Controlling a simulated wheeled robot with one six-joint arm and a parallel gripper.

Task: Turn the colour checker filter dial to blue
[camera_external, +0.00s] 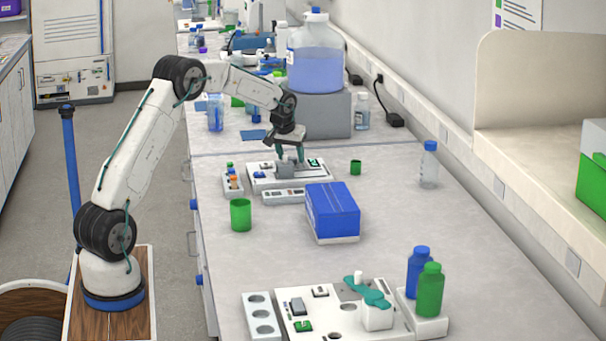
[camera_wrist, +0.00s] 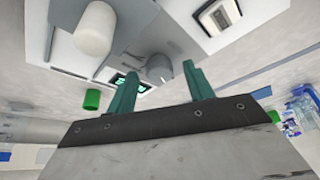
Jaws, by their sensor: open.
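The colour checker seems to be the white bench device (camera_external: 262,181) under my gripper (camera_external: 290,153), with a grey block and a small display (camera_external: 314,162). In the wrist view my gripper (camera_wrist: 161,72) has its two green fingers apart. A grey round knob (camera_wrist: 158,68), perhaps the filter dial, appears between the fingertips with nothing visibly gripped. I cannot tell whether the fingers touch it. The lit green display (camera_wrist: 131,84) is partly behind the left finger. A white cylinder (camera_wrist: 95,28) stands out from the device. The dial's colour marks cannot be made out.
A blue box (camera_external: 332,212) stands in front of the device. A green cup (camera_external: 240,215) and a small vial rack (camera_external: 233,185) are to its left. A large blue-liquid bottle (camera_external: 315,60) stands behind. The bench right of the blue box is mostly clear.

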